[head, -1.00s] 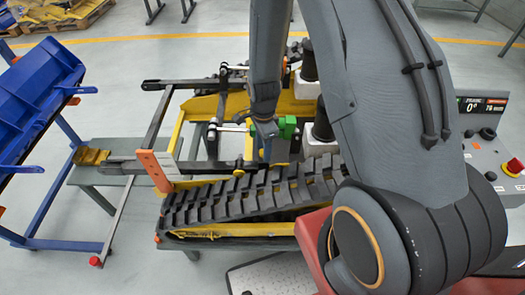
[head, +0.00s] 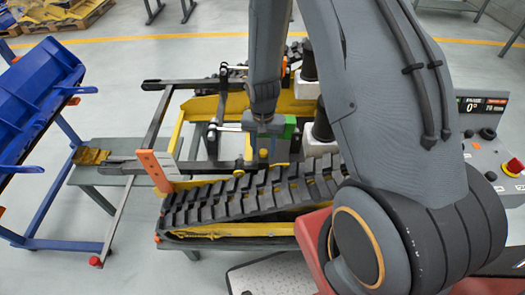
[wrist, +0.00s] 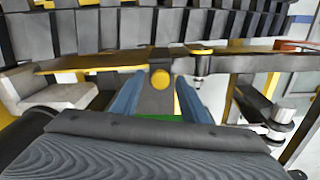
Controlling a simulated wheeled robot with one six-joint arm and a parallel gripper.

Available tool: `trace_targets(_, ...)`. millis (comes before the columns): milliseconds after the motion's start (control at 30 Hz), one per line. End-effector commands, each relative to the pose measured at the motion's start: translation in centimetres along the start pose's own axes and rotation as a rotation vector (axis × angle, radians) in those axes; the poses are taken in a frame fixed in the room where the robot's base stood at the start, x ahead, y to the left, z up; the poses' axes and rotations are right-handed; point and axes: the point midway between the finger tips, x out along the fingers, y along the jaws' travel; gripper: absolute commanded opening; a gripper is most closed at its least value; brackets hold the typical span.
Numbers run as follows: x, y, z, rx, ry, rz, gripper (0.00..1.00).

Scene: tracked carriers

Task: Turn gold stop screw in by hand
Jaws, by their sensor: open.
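The gold stop screw (wrist: 160,78) shows in the wrist view as a round gold head in front of a grey upright piece, below a yellow bar (wrist: 105,62). My gripper (wrist: 158,88) is open. Its two blue fingers stand left and right of the gold head, with a visible gap on each side, and hold nothing. In the head view my gripper (head: 262,150) points down over the yellow frame, just behind the near track (head: 255,196).
A green block (head: 290,127) sits right beside my gripper. Black posts on white blocks (head: 322,130) stand to the right. An orange plate (head: 155,170) and black linkage bars (head: 150,120) are to the left. A blue bucket (head: 35,95) is at far left; a control panel (head: 490,150) is at right.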

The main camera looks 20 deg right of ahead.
Motion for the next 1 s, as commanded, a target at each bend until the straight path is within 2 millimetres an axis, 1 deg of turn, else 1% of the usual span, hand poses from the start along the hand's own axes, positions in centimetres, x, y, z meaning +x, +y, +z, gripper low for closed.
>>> trace_targets(200,0.04,-0.01,0.03,0.002,0.000,0.000,0.41)
trace_targets(267,0.04,-0.01,0.03,0.002,0.000,0.000,0.32)
trace_targets(400,0.04,-0.01,0.03,0.003,0.000,0.000,0.09)
trace_targets(433,0.04,0.00,0.02,0.003,0.000,0.000,0.07)
trace_targets(567,0.05,0.00,0.02,0.016,0.000,0.000,0.07)
trace_targets(667,0.06,0.01,0.01,0.097,-0.001,0.000,0.07)
trace_targets(1000,0.04,0.02,0.01,0.559,-0.005,-0.001,0.07)
